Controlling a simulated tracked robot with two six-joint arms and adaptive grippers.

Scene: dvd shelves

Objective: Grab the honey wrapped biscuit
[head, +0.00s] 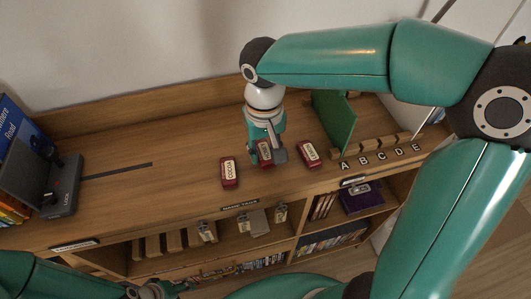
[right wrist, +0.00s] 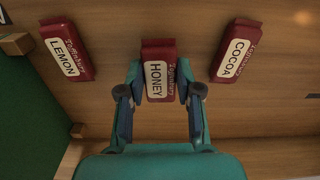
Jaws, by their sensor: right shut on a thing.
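The honey wrapped biscuit (right wrist: 157,74) is a dark red packet with a white HONEY label. It lies between two similar packets and also shows in the head view (head: 264,153). My right gripper (head: 265,143) reaches down from above and is shut on the honey biscuit, with one finger on each long side in the right wrist view. The cocoa biscuit (head: 229,171) lies to the left in the head view, and the lemon biscuit (head: 309,153) lies to the right. Both are apart from the fingers. My left gripper (head: 155,290) is partly cut off at the bottom edge; its jaws are unclear.
A green panel (head: 333,122) and a wooden rack lettered A to E (head: 378,156) stand right of the packets. A grey device (head: 52,183) and books are at the far left. Shelves with DVDs (head: 330,240) are below the front edge. The wooden top between is mostly clear.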

